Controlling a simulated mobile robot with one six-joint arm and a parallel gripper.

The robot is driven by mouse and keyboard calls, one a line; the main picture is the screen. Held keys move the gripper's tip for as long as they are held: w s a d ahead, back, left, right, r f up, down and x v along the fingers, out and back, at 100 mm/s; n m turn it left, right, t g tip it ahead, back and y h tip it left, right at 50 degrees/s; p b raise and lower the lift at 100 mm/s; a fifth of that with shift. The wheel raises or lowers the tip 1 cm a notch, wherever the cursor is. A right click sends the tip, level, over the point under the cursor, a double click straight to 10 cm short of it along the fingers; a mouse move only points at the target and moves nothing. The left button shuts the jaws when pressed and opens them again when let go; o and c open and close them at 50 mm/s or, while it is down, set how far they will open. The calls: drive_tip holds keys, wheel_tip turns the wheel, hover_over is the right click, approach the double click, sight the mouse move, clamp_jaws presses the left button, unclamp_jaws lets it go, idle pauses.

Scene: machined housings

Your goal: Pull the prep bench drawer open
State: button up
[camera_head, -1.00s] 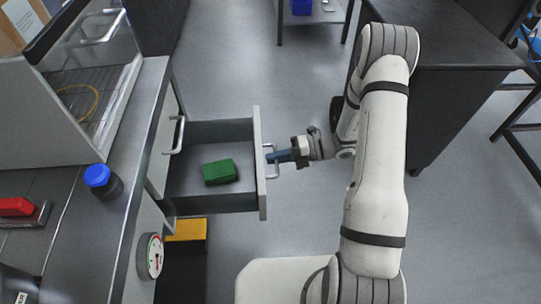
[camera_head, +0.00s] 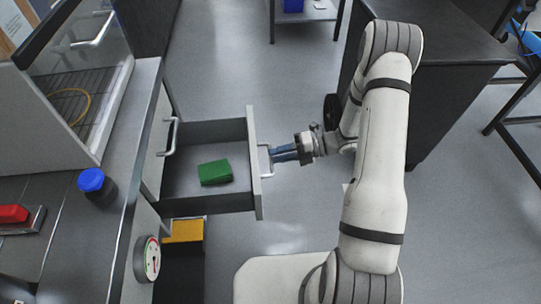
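The prep bench drawer (camera_head: 210,204) stands well out from the bench, with its inside in view. A green block (camera_head: 215,172) lies in it. The drawer's front panel (camera_head: 254,165) carries a pale bar handle (camera_head: 266,162).
The bench top (camera_head: 110,190) at left holds a blue-capped jar (camera_head: 95,184) and a red item (camera_head: 13,214). A dark table (camera_head: 440,45) stands right. Floor beyond the drawer is clear.

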drive_tip(key=v, duration=0.5)
drive_tip(key=shift+r, duration=0.1)
idle(0.3)
drive_tip(key=s+d+r+n+t+h+p, duration=0.1)
drive_tip(key=s+r+n+h+p, duration=0.3)
drive_tip(key=r+n, duration=0.7)
drive_tip(key=s+d+r+n+t+h+p, duration=0.1)
drive_tip(key=s+r+n+h+p, duration=0.3)
drive_tip(key=r+n, duration=0.8)
drive_tip(key=s+d+r+n+t+h+p, duration=0.1)
drive_tip(key=s+r+n+h+p, duration=0.2)
drive_tip(key=s+r+n+h, duration=0.4)
wheel_tip(320, 180, up, 5)
drive_tip(key=s+n, duration=0.3)
drive_tip(key=n, duration=0.2)
drive_tip(key=shift+d+r+h+p, duration=0.2)
drive_tip(key=shift+d+h+p, duration=0.1)
drive_tip(key=shift+d+p, duration=0.1)
